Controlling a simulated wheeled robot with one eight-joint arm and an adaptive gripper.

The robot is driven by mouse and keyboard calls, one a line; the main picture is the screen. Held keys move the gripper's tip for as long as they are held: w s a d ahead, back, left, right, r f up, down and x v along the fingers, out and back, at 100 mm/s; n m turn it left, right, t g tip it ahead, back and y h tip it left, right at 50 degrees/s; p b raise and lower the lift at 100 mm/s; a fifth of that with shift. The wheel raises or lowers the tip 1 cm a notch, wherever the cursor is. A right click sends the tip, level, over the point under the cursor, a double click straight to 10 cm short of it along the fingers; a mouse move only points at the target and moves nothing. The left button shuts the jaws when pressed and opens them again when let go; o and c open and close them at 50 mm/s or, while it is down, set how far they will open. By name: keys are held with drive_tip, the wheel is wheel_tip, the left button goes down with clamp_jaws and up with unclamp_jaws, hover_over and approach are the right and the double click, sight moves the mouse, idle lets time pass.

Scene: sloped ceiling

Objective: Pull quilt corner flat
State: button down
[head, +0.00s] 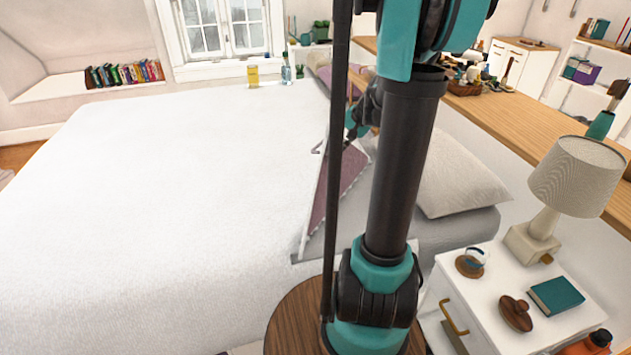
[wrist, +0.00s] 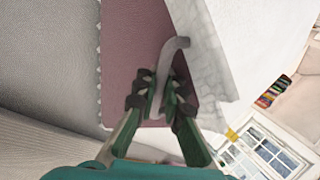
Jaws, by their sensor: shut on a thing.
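The quilt is white on top (head: 180,180) and covers most of the bed. Its edge near the pillows is folded up and shows a purple underside (head: 322,203). In the wrist view the purple side (wrist: 128,55) has a scalloped edge, and the white side (wrist: 215,60) hangs to its right. My gripper (wrist: 165,85) is shut on a pale, narrow bit of the quilt, which bends up between the fingers. In the head view my arm hides most of the gripper and part of the fold.
A grey-white pillow (head: 455,175) lies to the right of the fold. A white nightstand (head: 480,300) with a lamp (head: 575,180), a teal book (head: 556,296) and a cup stands at the right. A long wooden shelf (head: 520,115) runs behind the bed head. The bed's left side is clear.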

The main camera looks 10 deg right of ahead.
drive_tip(key=shift+d, duration=0.1)
drive_tip(key=shift+s+d+t+y, duration=0.3)
drive_tip(key=shift+s+d, duration=0.7)
drive_tip(key=shift+s, duration=0.05)
drive_tip(key=shift+s+d, duration=0.1)
drive_tip(key=shift+s+d+f+t+y, duration=0.25)
drive_tip(key=shift+s+d+t+y, duration=0.05)
drive_tip(key=shift+s+d, duration=0.7)
drive_tip(key=shift+s+d+f+t+y, duration=0.15)
drive_tip(key=shift+s+d+f, duration=0.05)
drive_tip(key=shift+s+d, duration=0.3)
drive_tip(key=shift+s+d+f+t+y, duration=0.15)
drive_tip(key=shift+s+d+f, duration=0.05)
drive_tip(key=shift+s+d, duration=0.25)
drive_tip(key=shift+s, duration=0.1)
